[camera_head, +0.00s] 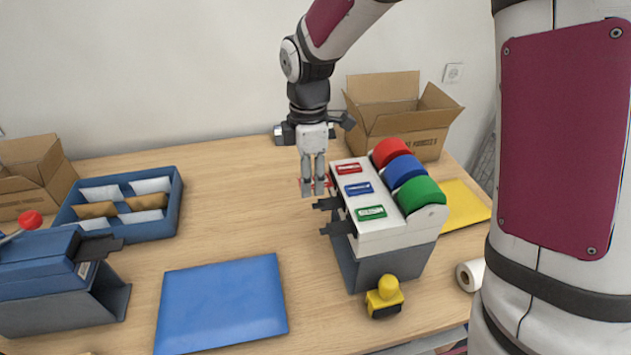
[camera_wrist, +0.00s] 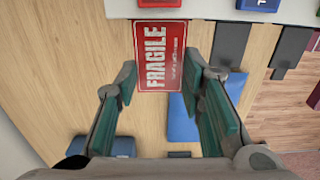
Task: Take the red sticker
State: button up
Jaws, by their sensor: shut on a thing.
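The red sticker (camera_wrist: 160,57), printed FRAGILE, lies between my fingertips in the wrist view, its top end at the edge of the white dispenser (camera_wrist: 210,10). My gripper (camera_head: 313,190) points down just left of the dispenser (camera_head: 380,237) in the head view and is shut on the sticker. Only red slivers of the sticker show around the fingers there. I cannot tell whether the sticker is still joined to the dispenser. The dispenser carries a red roll (camera_head: 390,151), a blue roll (camera_head: 403,170) and a green roll (camera_head: 421,193), each with a matching label in front.
A blue mat (camera_head: 222,303) lies at the front. A blue tray (camera_head: 176,205) with envelopes and a blue device (camera_head: 45,268) are on the left. A yellow-handled stamp (camera_head: 385,293) stands before the dispenser. Open cartons (camera_head: 410,125) stand behind. The table's middle is clear.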

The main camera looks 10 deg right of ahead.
jog(key=shift+a+r+p, duration=0.3)
jog(key=shift+r+p, duration=0.05)
jog(key=shift+r, duration=0.4)
jog(key=shift+a+r+p, duration=0.3)
jog(key=shift+r+p, duration=0.05)
jog(key=shift+r, duration=0.4)
notch_tip(320, 180, up, 9)
jog(key=d+p, duration=0.1)
jog(key=p, duration=0.1)
jog(key=shift+d, duration=0.1)
